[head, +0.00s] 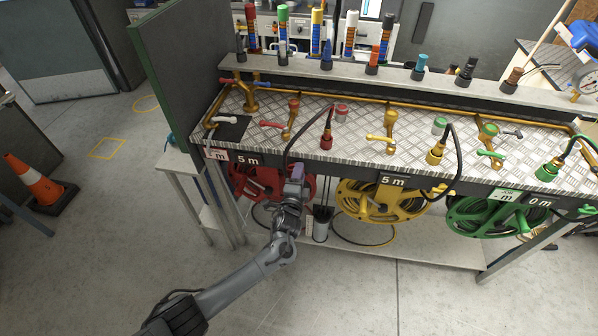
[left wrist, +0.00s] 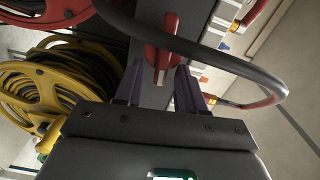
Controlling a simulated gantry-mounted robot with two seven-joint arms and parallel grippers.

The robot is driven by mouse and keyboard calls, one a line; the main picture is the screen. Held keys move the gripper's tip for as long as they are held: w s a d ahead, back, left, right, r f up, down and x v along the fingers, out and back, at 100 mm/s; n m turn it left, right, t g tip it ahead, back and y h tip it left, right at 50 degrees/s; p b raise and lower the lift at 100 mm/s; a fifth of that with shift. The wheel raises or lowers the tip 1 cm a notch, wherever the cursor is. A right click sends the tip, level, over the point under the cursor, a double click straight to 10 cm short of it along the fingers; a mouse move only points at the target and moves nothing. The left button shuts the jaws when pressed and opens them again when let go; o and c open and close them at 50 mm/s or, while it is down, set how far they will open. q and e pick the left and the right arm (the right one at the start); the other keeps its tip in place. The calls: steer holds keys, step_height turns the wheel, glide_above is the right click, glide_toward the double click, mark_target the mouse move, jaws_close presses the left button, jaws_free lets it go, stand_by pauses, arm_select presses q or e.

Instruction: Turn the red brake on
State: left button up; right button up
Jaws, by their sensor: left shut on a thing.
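The red hose reel (head: 252,180) hangs under the left part of the bench, and its rim also shows at the top left of the left wrist view (left wrist: 52,14). My left gripper (head: 297,172) is at the right side of this reel, just below the bench's front edge. In the left wrist view a red lever (left wrist: 156,38), which looks like the red brake, reaches down between my left gripper's purple fingers (left wrist: 159,72). In the head view the gripper hides this lever. My right gripper is in neither view.
A black hose (left wrist: 225,60) loops close above the left gripper, up to a red nozzle (head: 326,141) on the bench. The yellow reel (head: 350,205) is just to the right, with the green reel (head: 460,225) beyond. A traffic cone (head: 32,180) stands far left; floor in front is clear.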

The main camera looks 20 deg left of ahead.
arm_select(q)
steer(key=shift+a+f+m, duration=0.1)
steer(key=shift+f+m, duration=0.15)
steer(key=shift+m, duration=0.35)
steer(key=o, duration=1)
steer(key=shift+r, duration=0.1)
steer(key=s+d+p, duration=0.1)
steer(key=s+p, duration=0.3)
steer(key=s, duration=0.6)
steer(key=shift+s+d, duration=0.35)
steer(key=shift+s, duration=0.05)
